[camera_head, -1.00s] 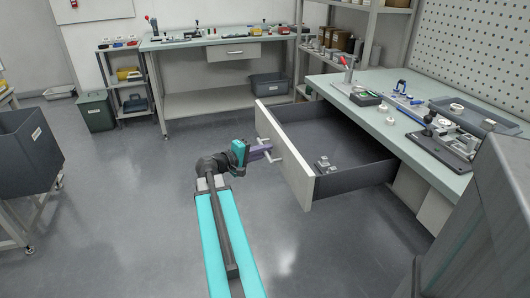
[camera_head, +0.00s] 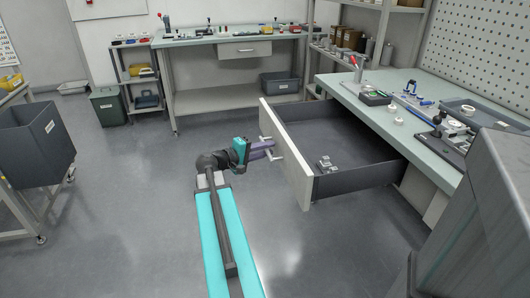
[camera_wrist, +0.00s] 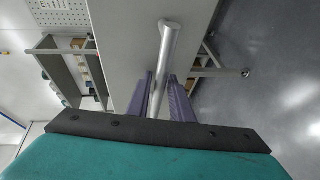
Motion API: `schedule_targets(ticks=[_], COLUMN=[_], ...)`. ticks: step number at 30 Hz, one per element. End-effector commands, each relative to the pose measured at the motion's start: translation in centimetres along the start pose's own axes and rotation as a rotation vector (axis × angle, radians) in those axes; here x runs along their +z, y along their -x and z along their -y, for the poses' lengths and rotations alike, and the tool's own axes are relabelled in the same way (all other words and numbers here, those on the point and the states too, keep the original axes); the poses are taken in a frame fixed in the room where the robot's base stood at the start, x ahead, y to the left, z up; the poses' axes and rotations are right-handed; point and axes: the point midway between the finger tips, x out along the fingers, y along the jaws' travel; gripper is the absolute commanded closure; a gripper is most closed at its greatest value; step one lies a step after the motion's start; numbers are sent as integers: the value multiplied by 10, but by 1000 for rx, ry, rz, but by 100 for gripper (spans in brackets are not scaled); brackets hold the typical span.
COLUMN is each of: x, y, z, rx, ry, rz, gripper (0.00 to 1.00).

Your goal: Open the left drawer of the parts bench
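The left drawer (camera_head: 352,187) of the parts bench (camera_head: 385,128) stands far out from the bench, with its pale front panel (camera_head: 292,160) toward my arm. A few small grey metal parts lie inside near the front. My gripper (camera_head: 271,153) is at the bar handle (camera_head: 266,139) on the outside of that panel. In the wrist view, the silver handle bar (camera_wrist: 168,38) runs between the two purple fingers (camera_wrist: 161,95), which sit close against it on both sides. The gripper looks shut on the handle. The drawer's far end is hidden under the bench top.
A second bench (camera_head: 235,104) with a small closed drawer stands at the back. A dark bin on a cart (camera_head: 38,155) is at the left, and a green bin (camera_head: 107,106) stands by the back wall. A grey cabinet-like block (camera_head: 480,220) fills the lower right. The floor between is clear.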

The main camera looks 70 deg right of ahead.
Motion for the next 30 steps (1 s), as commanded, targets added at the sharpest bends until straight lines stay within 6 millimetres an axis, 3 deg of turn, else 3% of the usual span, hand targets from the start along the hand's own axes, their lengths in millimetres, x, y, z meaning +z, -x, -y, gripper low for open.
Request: schedule_targets(ticks=[11, 30], x=[0, 1], y=[15, 100], z=[0, -1], rx=[0, 0], ry=[0, 0], rz=[-3, -1], gripper=[80, 80])
